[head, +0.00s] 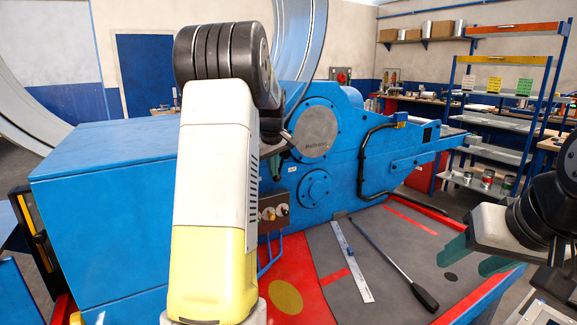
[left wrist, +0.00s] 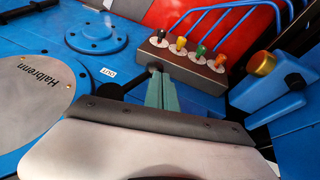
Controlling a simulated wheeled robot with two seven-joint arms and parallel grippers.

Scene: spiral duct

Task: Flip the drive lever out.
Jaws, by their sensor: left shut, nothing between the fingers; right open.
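A short dark lever with a rounded black end (left wrist: 135,83) shows in the left wrist view, between a white label and my left gripper; it looks like the drive lever, though part is hidden. My left gripper (left wrist: 160,92) has its green fingers shut and empty, close beside the lever's black end; I cannot tell whether they touch. In the head view my left arm hides most of this spot. My right gripper (head: 476,258) is open and empty at the right, away from the blue machine (head: 110,180).
A control box (left wrist: 190,68) with several coloured knobs lies just beyond my left fingers; a gold knob (left wrist: 262,63) on a blue bracket stands to its right. A ruler (head: 352,262) and a black-handled tool (head: 424,296) lie on the grey-red table mat (head: 385,235).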

